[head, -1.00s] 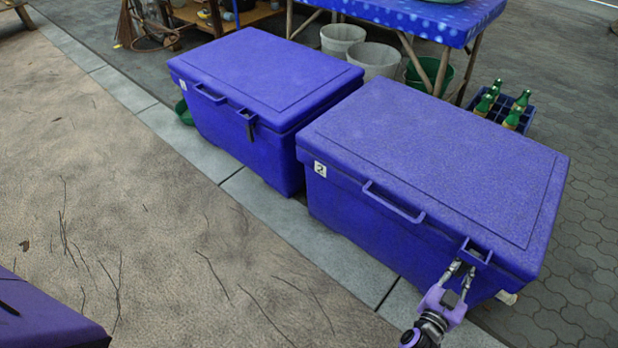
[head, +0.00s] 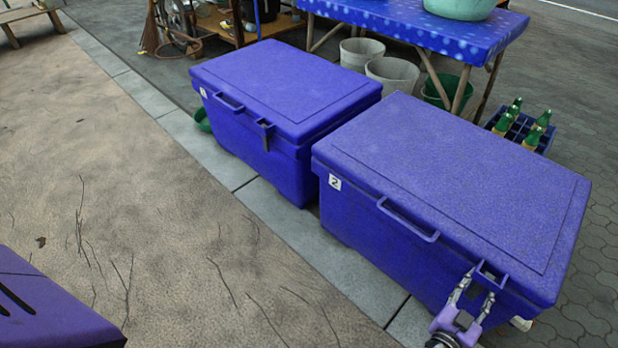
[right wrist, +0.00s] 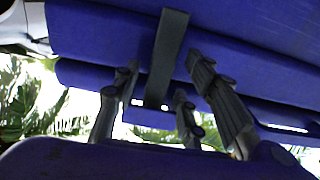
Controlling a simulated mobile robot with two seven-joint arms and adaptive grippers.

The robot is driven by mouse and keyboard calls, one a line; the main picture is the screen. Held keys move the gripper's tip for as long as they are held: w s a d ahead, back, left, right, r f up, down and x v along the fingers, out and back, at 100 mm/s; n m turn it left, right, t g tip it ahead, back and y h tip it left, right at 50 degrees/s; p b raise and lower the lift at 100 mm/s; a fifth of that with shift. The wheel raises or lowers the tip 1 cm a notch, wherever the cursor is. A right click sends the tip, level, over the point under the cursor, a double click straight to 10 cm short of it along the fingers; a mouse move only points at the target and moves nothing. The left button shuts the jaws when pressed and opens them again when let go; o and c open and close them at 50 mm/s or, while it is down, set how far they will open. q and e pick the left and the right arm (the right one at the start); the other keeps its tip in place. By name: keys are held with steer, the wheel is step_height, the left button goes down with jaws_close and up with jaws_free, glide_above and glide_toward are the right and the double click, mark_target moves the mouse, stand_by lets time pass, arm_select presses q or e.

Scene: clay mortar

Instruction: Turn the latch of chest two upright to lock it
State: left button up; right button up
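Chest two (head: 440,190) is a closed blue chest with a white "2" label on its left end. Its blue latch bracket (head: 489,274) sticks out at the front near the right corner. My right gripper (head: 479,283) is at this latch with its fingers spread. In the right wrist view a dark latch strap (right wrist: 167,50) runs down between the fingers, with a visible gap on each side. From the head, the strap itself is hard to make out behind the fingers. My left gripper is not in view.
Another closed blue chest (head: 285,90) stands to the left, its dark latch (head: 266,134) hanging down. Behind are a blue-topped table (head: 420,28), buckets (head: 392,73) and a bottle crate (head: 519,130). The ground (head: 150,210) in front is open.

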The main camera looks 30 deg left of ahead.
step_height(320, 180, up, 9)
steer(key=shift+s+r, duration=0.1)
stand_by(0.3)
stand_by(0.4)
